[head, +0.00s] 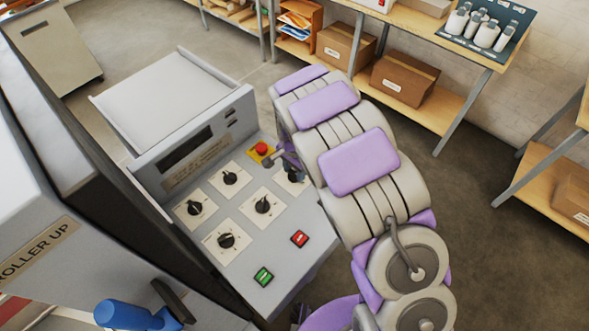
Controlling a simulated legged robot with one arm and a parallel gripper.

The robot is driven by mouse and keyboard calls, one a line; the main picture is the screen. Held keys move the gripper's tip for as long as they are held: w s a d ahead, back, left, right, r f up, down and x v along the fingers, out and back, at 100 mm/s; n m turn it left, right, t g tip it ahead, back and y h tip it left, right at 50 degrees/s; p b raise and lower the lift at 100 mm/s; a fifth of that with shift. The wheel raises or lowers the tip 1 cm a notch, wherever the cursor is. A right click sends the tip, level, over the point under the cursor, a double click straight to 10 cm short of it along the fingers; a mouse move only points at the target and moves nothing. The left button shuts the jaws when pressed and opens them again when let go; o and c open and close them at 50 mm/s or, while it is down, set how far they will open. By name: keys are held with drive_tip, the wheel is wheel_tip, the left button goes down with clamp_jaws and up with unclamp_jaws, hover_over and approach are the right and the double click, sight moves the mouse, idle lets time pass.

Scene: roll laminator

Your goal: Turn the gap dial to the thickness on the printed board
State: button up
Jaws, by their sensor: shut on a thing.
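The grey control panel (215,265) carries several black dials on pale square plates. They include an upper-middle dial (230,178), a left dial (194,208), a centre dial (262,205) and a front dial (227,241). My gripper (288,167) is at the far-right dial (293,176), shut on its knob. My arm and gripper partly cover that dial, so its pointer and scale cannot be read. The dial names are too small to read, so I cannot tell which is the gap dial. No board with a readable thickness shows.
A red emergency button (262,149) on a yellow base sits close to my gripper. A green button (263,277) and a red button (299,239) are near the panel's front. A blue handle (128,315) stands at lower left, below a "ROLLER UP" label (38,249). Shelves with boxes stand behind.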

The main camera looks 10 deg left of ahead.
sight(293, 172)
drive_tip(key=shift+w+a+r, duration=0.1)
drive_tip(key=shift+w+r, duration=0.05)
drive_tip(key=shift+w, duration=0.05)
drive_tip(key=o, duration=1.1)
drive_tip(key=shift+s, duration=0.1)
drive_tip(key=shift+c, duration=0.2)
wheel_tip(293, 172, up, 17)
drive_tip(key=shift+a, duration=0.1)
